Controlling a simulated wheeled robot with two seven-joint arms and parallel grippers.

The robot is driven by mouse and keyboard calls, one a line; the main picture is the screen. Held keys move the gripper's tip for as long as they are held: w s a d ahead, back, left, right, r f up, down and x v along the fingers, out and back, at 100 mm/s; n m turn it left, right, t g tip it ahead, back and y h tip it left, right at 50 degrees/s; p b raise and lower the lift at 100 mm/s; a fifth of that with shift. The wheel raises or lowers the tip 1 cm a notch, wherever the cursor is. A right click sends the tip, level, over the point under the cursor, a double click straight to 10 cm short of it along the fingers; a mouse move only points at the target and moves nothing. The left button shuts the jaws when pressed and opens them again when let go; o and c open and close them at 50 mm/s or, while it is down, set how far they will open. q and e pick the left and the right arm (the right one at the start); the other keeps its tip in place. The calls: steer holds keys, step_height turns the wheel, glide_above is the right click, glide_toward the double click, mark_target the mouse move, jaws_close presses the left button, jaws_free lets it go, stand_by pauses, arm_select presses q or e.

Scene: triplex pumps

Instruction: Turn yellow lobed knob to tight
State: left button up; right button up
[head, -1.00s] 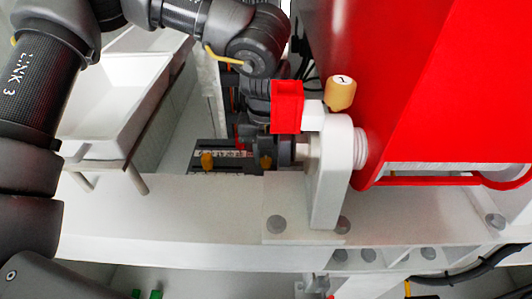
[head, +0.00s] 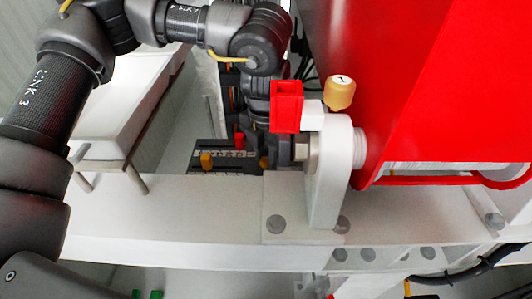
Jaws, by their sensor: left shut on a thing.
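A yellow knob (head: 340,93) with a dark mark on its pale top stands upright above the white bracket (head: 330,175), beside the red housing. No finger touches it. My left arm comes in from the left, bends at the top, and drops behind a red square block (head: 286,106). My left gripper (head: 274,150) is low beside the bracket, partly hidden by that block. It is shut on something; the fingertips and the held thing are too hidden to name. Smaller yellow parts (head: 207,160) show near it, shape unclear. My right gripper is not in view.
The large red housing (head: 430,90) fills the right side. A white beam (head: 170,215) with grey bolts crosses below. A white tray (head: 120,110) stands at left. A black hose (head: 470,270) runs at lower right.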

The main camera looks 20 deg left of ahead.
mark_target(267, 160)
arm_select(q)
steer(key=m, duration=0.5)
steer(key=shift+m, duration=0.3)
steer(key=m+p, duration=0.1)
steer(key=m, duration=0.3)
steer(key=shift+d+m, duration=0.1)
steer(key=shift+m, duration=0.2)
steer(key=o, duration=1)
steer(key=shift+r, duration=0.1)
step_height(267, 160, up, 11)
steer(key=shift+f+b, duration=0.2)
steer(key=shift+b, duration=0.1)
